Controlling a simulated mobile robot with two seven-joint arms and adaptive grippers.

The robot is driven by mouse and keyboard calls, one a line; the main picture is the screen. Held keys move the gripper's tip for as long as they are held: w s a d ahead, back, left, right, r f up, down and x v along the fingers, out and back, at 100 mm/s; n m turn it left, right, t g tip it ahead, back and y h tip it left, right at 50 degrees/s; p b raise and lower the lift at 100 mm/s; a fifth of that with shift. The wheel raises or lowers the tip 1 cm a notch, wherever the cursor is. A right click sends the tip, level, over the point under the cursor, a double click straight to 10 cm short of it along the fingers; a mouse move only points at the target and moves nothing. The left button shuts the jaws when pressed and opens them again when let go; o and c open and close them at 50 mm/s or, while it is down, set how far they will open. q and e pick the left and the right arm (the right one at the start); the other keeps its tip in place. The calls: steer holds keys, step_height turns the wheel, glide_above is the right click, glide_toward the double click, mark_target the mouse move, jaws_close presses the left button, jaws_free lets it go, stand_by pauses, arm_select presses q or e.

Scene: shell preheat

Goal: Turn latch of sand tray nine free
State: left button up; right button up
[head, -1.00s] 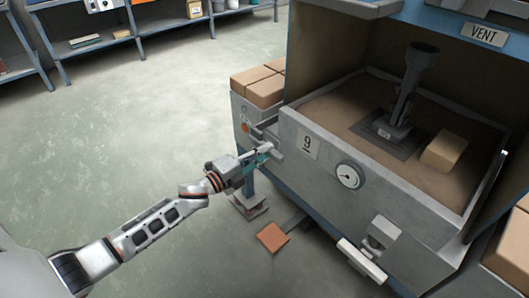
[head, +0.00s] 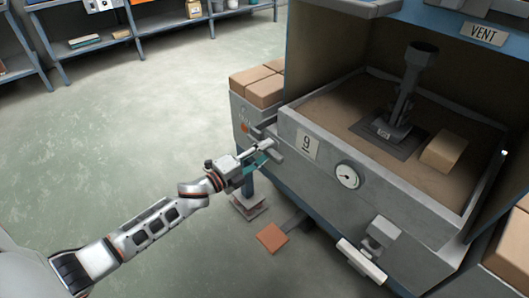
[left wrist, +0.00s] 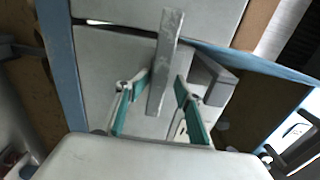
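The sand tray (head: 300,118) is a grey metal box with a "9" plate (head: 308,144) and a round gauge (head: 347,176) on its front. My left gripper (head: 262,155) is at the tray's left front corner, by the latch. In the left wrist view a grey bar, seemingly the latch handle (left wrist: 165,62), runs up and tilts slightly right between the two teal fingers (left wrist: 163,78). Gaps show on both sides, so the gripper looks open around the bar, not clamped on it. The far end of the latch is hard to make out in the head view. My right gripper is out of view.
Sand, a dark burner-like stand (head: 400,100) and a tan block (head: 443,152) are in the tray. Tan bricks (head: 265,88) are stacked left of it. An orange-brown pedal (head: 271,238) is on the floor below. Open floor lies left.

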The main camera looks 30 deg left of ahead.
arm_select(q)
steer(key=shift+s, duration=0.15)
steer(key=shift+s+a+f, duration=0.15)
steer(key=shift+s, duration=0.15)
steer(key=v, duration=1.1)
